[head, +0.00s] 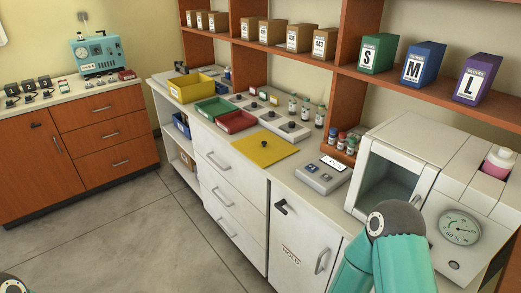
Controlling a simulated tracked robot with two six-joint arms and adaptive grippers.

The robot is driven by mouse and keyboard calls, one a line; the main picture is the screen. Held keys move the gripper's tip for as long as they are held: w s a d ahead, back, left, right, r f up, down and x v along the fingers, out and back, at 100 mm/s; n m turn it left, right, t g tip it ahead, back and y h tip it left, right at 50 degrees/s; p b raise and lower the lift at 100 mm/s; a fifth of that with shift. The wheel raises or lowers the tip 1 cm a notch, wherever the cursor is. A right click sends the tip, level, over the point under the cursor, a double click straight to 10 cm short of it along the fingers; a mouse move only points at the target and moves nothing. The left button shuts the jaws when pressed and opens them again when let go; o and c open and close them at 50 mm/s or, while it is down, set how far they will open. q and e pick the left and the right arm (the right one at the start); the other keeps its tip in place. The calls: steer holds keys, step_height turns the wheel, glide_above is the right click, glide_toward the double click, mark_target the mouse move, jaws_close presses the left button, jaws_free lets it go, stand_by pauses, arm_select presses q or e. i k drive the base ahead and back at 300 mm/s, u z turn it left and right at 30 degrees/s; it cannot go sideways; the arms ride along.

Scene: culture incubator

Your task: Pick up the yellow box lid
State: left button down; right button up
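The yellow box lid (275,153) lies flat on the white counter, a thin square sheet with a small dark knob (264,143) near its middle. Its front edge reaches the counter's front edge. An open yellow box (193,94) stands farther back on the counter to the left. Part of my teal right arm (385,262) shows at the lower right, in front of the incubator, apart from the lid. Neither gripper is visible, and nothing is seen touching the lid.
Green (215,107) and red (236,121) trays sit left of the lid. Grey devices (291,129) and bottles stand behind it. A grey button panel (322,177) and the white incubator (410,175) are to its right. Shelves with boxes overhang the back. The floor in front is clear.

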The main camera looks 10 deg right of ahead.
mark_target(265, 148)
steer(key=u, duration=0.4)
steer(key=i, duration=1.65)
steer(key=z, duration=0.55)
